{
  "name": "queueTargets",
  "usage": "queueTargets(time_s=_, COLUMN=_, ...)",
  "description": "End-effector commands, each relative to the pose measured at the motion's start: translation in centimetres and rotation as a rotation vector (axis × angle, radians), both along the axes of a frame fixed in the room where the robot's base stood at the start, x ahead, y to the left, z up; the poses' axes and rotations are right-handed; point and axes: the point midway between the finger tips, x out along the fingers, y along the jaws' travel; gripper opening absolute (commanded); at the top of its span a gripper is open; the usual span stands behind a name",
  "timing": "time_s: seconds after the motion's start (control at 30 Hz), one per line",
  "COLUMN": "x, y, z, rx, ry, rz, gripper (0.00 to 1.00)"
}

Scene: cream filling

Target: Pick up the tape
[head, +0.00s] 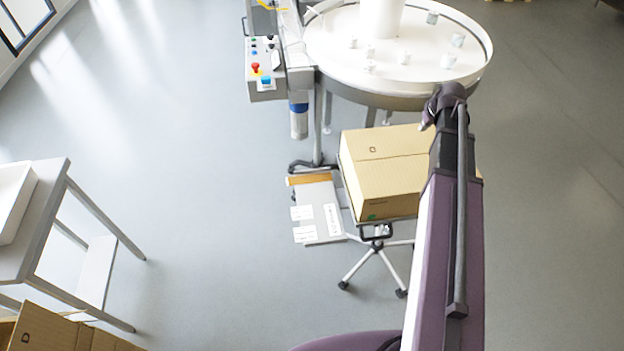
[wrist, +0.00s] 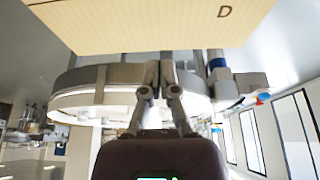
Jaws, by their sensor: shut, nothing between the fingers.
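I cannot make out a tape in either view. My gripper (wrist: 159,75) shows in the wrist view with its two grey fingers together and nothing between them. In the head view the end of my arm reaches the near edge of the round white table, and the gripper (head: 428,116) there is small and dark. It is just above and beyond the cardboard box in the picture. I cannot tell its height.
A closed cardboard box (head: 385,165) sits on a wheeled stand. The round white table (head: 335,55) holds several small white items. A control panel (head: 265,75) stands left of it. A flat panel (head: 317,210) lies beside the box. A grey table (head: 45,200) stands far left. Open floor lies between.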

Motion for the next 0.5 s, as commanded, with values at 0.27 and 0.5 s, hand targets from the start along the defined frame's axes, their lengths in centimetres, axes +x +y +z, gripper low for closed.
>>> queueTargets(time_s=0.27, x=-0.01, y=-0.02, z=0.00, rx=0.000, ry=0.000, rz=0.000, gripper=0.00)
queueTargets(time_s=0.5, x=-0.53, y=0.79, z=-0.07, rx=0.003, ry=0.010, rz=0.000, gripper=0.43)
